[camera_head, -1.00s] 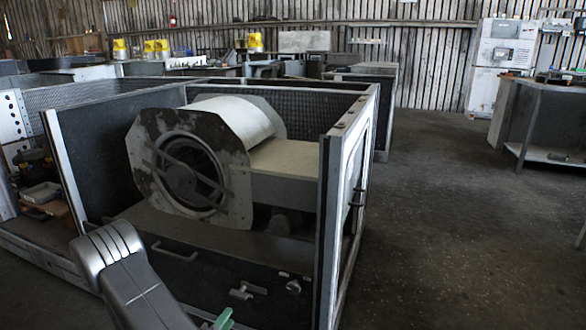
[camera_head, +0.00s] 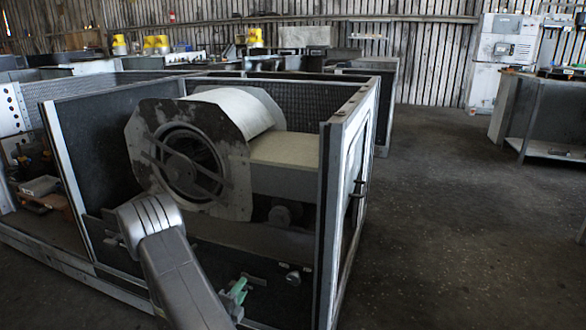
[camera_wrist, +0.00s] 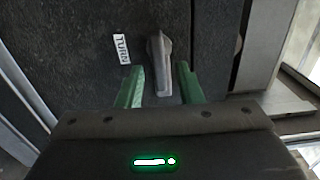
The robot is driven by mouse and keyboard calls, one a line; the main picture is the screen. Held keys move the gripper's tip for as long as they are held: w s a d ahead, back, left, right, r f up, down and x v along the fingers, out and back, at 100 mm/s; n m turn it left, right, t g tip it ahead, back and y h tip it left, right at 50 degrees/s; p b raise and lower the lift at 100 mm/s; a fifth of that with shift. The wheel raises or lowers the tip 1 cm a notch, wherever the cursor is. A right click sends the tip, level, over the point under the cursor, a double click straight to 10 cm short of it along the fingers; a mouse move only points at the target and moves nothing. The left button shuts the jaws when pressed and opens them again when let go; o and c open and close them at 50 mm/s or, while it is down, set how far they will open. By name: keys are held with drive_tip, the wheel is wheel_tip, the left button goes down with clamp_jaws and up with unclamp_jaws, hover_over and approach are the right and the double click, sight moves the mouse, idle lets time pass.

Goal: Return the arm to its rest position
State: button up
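My gripper (camera_head: 236,293) shows by its green fingers in front of the lower panel (camera_head: 215,258) of the blower housing in the head view. In the wrist view my gripper (camera_wrist: 159,68) has its two green fingers apart, with a clear gap. A grey lever handle (camera_wrist: 158,55) shows in that gap, with space on both sides. It stands upright in the picture on a dark panel, and I cannot tell how far it is from the fingers. My grey arm (camera_head: 172,258) reaches up in front of the housing, bent at its top joint.
A white-and-grey blower (camera_head: 232,108) sits inside the open-topped metal housing (camera_head: 60,150). A "TURN" label (camera_wrist: 121,49) is left of the lever. A round knob (camera_head: 293,278) is on the lower panel. The floor (camera_head: 450,220) to the right is clear.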

drive_tip(key=shift+x, duration=0.85)
drive_tip(key=shift+s+a+r+n, duration=0.1)
drive_tip(key=shift+s+n, duration=0.05)
drive_tip(key=shift+n, duration=0.75)
drive_tip(key=shift+r+n, duration=0.1)
drive_tip(key=shift+n, duration=0.8)
drive_tip(key=shift+r+n, duration=0.15)
drive_tip(key=shift+n, duration=0.75)
